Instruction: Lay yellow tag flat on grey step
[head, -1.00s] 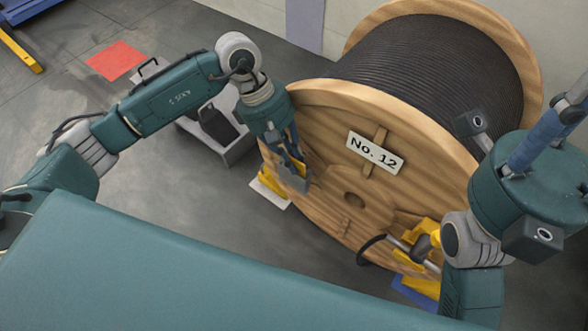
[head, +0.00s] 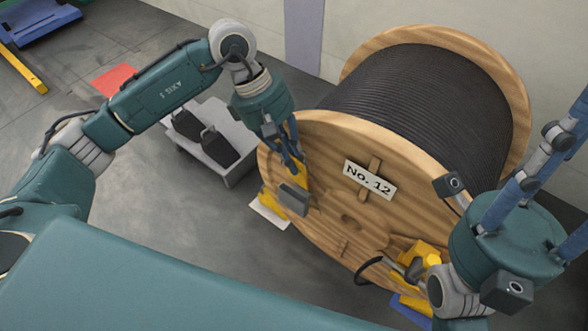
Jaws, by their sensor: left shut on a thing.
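My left gripper (head: 293,166) is shut in front of the left part of the wooden drum's face. A narrow yellow piece at its fingertips (head: 302,178) looks like the yellow tag; the fingers partly hide it. A small grey block (head: 293,199), which looks like the grey step, is just below the fingertips by the yellow stand (head: 268,201). I cannot tell whether the tag touches it. My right gripper (head: 528,178) points up at the right edge, away from the step, and its fingertips are out of frame.
The large wooden drum (head: 345,225) with dark cable and a "No. 12" plate (head: 370,180) fills the centre right. A yellow fitting (head: 427,252) is low on its right. A light grey platform (head: 239,172) with dark blocks stands left of the drum. The floor at left is mostly clear.

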